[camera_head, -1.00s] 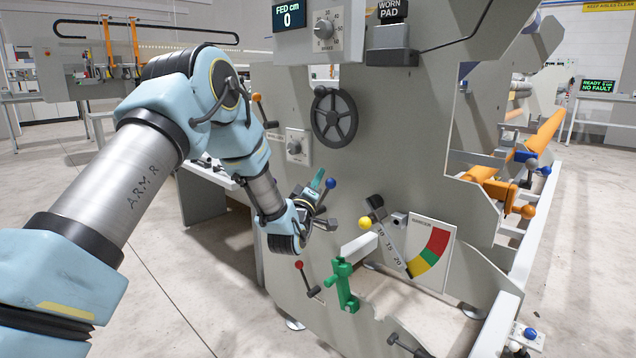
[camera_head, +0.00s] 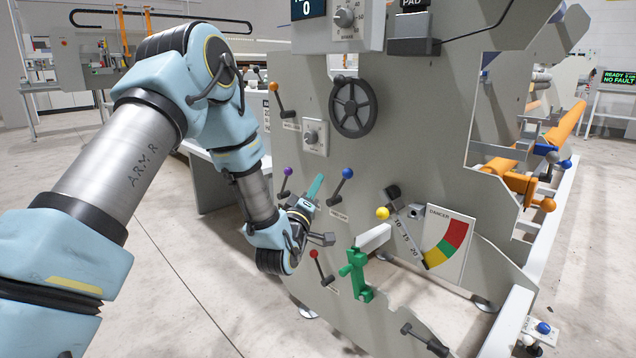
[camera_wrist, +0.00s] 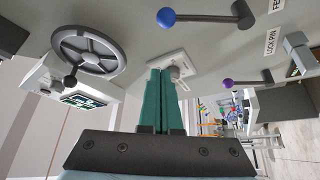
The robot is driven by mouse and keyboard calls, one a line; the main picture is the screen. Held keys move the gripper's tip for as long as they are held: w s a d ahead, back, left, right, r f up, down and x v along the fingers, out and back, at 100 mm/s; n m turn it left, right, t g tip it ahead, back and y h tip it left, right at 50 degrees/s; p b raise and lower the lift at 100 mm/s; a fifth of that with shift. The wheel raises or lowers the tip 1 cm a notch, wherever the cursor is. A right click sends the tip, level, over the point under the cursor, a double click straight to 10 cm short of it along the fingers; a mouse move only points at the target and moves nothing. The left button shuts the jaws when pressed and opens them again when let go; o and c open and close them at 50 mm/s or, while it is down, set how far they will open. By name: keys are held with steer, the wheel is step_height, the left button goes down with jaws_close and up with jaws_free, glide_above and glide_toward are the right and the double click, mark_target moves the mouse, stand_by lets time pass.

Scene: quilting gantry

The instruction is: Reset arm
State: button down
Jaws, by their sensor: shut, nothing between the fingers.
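My gripper (camera_head: 315,187) is in front of the grey machine side panel (camera_head: 390,130), at the end of my blue and grey arm. In the wrist view its teal fingers (camera_wrist: 161,100) lie together with nothing between them. In the head view the gripper is between a purple-knobbed lever (camera_head: 287,171) on its left and a blue-knobbed lever (camera_head: 347,173) on its right. I cannot tell whether it touches the panel.
A black handwheel (camera_head: 353,107) and an orange-knobbed lever (camera_head: 275,88) are above. A red-knobbed lever (camera_head: 314,254), a green clamp (camera_head: 357,275) and a yellow-knobbed lever (camera_head: 383,213) beside a coloured gauge (camera_head: 448,240) are below. Open floor (camera_head: 170,300) lies left.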

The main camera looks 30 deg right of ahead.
stand_by(0.3)
steer(key=w+a+f+m+g+y, duration=0.15)
steer(key=w+a+y, duration=0.35)
steer(key=a, duration=0.6)
steer(key=w+a+f+m+g+y, duration=0.1)
steer(key=w+a+f+y, duration=0.3)
steer(key=a, duration=0.6)
steer(key=s+a+g+y, duration=0.2)
steer(key=s+a+y, duration=0.1)
steer(key=a, duration=0.5)
steer(key=s+a+g+y, duration=0.1)
steer(key=s+a+y, duration=0.15)
steer(key=a, duration=0.55)
steer(key=s+a+g+y, duration=0.3)
steer(key=s+a+g, duration=0.2)
steer(key=s+a, duration=0.65)
step_height(320, 180, up, 26)
steer(key=s+p, duration=0.1)
steer(key=p, duration=2.5)
steer(key=shift+s, duration=0.3)
steer(key=shift+s+n+g, duration=0.1)
steer(key=shift+n+g, duration=0.15)
